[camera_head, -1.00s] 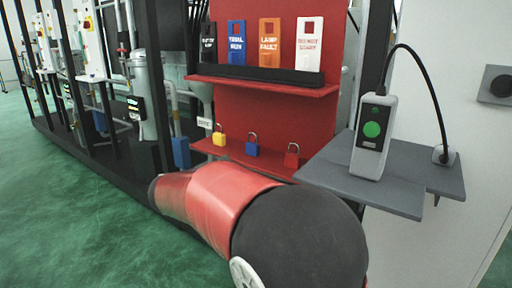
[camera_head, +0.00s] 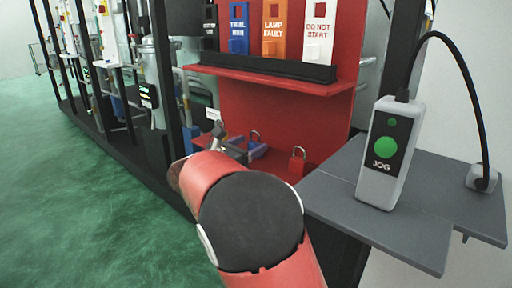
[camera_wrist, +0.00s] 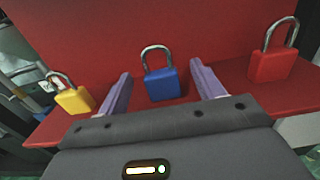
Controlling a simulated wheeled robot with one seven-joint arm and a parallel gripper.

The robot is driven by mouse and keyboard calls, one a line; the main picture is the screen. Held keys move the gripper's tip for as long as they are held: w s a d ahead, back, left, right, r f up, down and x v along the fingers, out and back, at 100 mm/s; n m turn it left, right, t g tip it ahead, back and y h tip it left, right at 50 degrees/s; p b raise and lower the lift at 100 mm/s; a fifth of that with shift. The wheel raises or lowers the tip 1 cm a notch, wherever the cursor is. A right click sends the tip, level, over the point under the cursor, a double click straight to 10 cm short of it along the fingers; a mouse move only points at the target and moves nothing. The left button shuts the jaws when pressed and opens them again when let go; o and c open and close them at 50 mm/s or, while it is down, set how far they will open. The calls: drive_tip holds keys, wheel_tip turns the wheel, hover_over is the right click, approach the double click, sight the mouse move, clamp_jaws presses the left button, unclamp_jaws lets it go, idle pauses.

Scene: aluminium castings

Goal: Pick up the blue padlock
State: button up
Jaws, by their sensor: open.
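The blue padlock (camera_wrist: 161,84) stands upright on the red lower shelf (camera_wrist: 215,78), its silver shackle up, in the wrist view. My gripper (camera_wrist: 160,85) is open, its two purple-grey fingers pointing at the shelf on either side of the blue padlock, with gaps on both sides. I cannot tell how far the fingertips reach past it. In the head view the blue padlock (camera_head: 254,148) is partly hidden behind my gripper (camera_head: 248,150). The yellow padlock (camera_wrist: 75,100) stands to the left and the red padlock (camera_wrist: 273,65) to the right.
An upper red shelf (camera_head: 265,78) with several hanging tags (camera_head: 276,27) overhangs the padlocks. A grey side table (camera_head: 400,225) with a JOG pendant (camera_head: 386,155) and cable stands close at right. Black frame posts (camera_head: 163,75) stand at left, beside open green floor (camera_head: 80,180).

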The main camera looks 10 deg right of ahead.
sight(255, 142)
drive_tip(key=x, duration=0.3)
drive_tip(key=shift+w+d+r, duration=0.1)
drive_tip(key=shift+c, duration=0.2)
